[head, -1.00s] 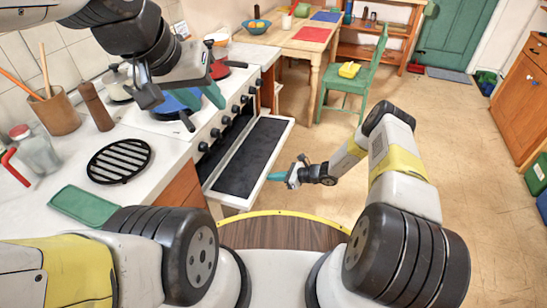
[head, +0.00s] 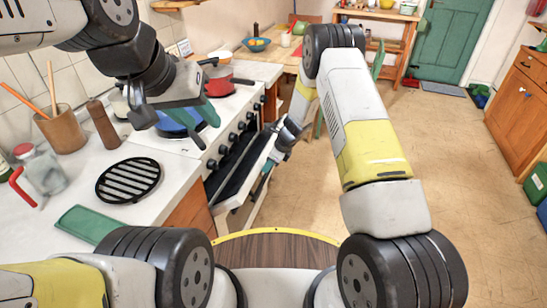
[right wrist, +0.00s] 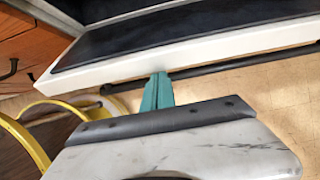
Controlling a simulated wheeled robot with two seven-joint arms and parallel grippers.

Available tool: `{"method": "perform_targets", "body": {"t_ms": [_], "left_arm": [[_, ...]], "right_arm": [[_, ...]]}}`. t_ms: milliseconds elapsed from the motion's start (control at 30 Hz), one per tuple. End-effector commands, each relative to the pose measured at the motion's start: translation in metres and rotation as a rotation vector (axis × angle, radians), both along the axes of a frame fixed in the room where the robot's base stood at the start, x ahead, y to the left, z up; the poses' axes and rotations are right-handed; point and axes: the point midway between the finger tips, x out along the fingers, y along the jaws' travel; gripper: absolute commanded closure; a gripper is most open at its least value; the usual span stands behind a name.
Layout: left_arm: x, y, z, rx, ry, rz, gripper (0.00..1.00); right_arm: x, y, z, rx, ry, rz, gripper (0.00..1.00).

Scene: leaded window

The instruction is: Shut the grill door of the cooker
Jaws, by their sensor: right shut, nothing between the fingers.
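The cooker (head: 226,132) stands along the left counter. Its grill door (head: 236,198), a white-edged flap with a dark inner panel, is partly raised and tilted, with a gap to the cooker front. It also shows in the right wrist view (right wrist: 190,45), with a dark handle bar (right wrist: 245,65) along its outer side. My right gripper (head: 264,184) is at the door's outer side, with teal fingers (right wrist: 158,90) together and empty close to the door's edge; contact is unclear. My left gripper (head: 180,112) hangs over the hob, its fingers partly hidden.
A blue pan (head: 176,122) and a red pot (head: 218,80) sit on the hob. A black trivet (head: 128,180), a jar (head: 42,170) and a utensil pot (head: 62,130) stand on the counter. The floor (head: 400,225) to the right is clear.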

Motion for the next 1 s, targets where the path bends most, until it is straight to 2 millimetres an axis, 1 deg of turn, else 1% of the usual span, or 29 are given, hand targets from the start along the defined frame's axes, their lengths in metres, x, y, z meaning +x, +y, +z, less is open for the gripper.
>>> {"method": "perform_targets", "body": {"t_ms": [167,300,500,700,1000], "left_arm": [[0.0,0.0,0.0,0.0,0.0,0.0,0.64],[0.0,0.0,0.0,0.0,0.0,0.0,0.64],[0.0,0.0,0.0,0.0,0.0,0.0,0.64],[0.0,0.0,0.0,0.0,0.0,0.0,0.64],[0.0,0.0,0.0,0.0,0.0,0.0,0.64]], "right_arm": [[0.006,0.018,0.018,0.01,-0.001,0.0,1.0],[0.012,0.037,0.034,0.01,-0.002,0.0,1.0],[0.019,0.061,0.049,0.011,0.0,-0.002,1.0],[0.025,0.079,0.057,0.011,0.0,-0.003,1.0],[0.029,0.09,0.061,0.011,0.002,-0.004,1.0]]}}
